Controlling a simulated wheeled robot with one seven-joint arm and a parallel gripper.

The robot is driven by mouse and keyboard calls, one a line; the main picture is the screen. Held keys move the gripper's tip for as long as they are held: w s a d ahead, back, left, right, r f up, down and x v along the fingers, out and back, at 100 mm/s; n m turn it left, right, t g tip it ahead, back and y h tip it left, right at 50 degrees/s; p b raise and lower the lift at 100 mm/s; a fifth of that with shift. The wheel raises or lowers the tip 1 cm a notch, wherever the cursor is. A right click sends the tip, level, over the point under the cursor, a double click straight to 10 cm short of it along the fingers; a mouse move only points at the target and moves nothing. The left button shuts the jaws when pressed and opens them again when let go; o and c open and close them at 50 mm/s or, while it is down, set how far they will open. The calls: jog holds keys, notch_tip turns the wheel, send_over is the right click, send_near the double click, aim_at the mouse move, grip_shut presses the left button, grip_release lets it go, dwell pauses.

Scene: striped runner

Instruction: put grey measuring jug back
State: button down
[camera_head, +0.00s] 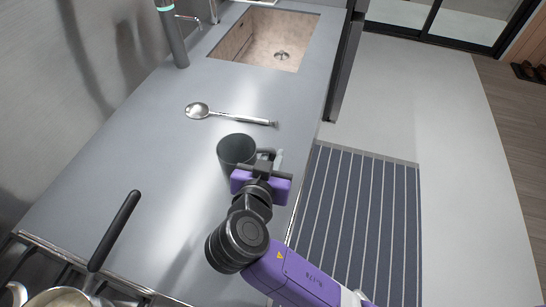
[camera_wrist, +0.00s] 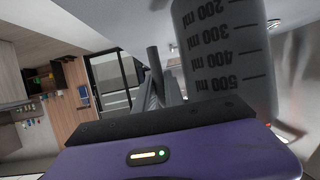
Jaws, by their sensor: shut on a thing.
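The grey measuring jug (camera_head: 236,150) is over the grey counter at its right edge, below the spoon in the head view. In the wrist view the jug (camera_wrist: 226,50) fills the upper right, with its ml markings appearing upside down. My gripper (camera_head: 268,160) is at the jug's right side and is shut on it. The fingers (camera_wrist: 160,88) show in the wrist view at the jug's left side. The exact grip point is partly hidden by the gripper body. I cannot tell whether the jug's base touches the counter.
A metal spoon (camera_head: 230,114) lies on the counter (camera_head: 150,150) beyond the jug. A sink (camera_head: 262,40) and tap (camera_head: 172,35) are further back. A pan with a black handle (camera_head: 115,230) stands on the hob at lower left. The striped runner (camera_head: 360,220) lies on the floor at right.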

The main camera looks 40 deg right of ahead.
jog(key=shift+f, duration=0.45)
jog(key=shift+f, duration=0.1)
jog(key=shift+f, duration=0.15)
jog(key=c, duration=1.4)
grip_release()
jog(key=shift+c, duration=0.2)
jog(key=shift+a+r, duration=0.1)
jog(key=shift+r, duration=0.2)
jog(key=b+v, duration=0.1)
jog(key=v, duration=1)
jog(key=shift+s+a+r+b, duration=0.15)
jog(key=shift+s+a+b, duration=0.1)
jog(key=shift+s+b, duration=0.1)
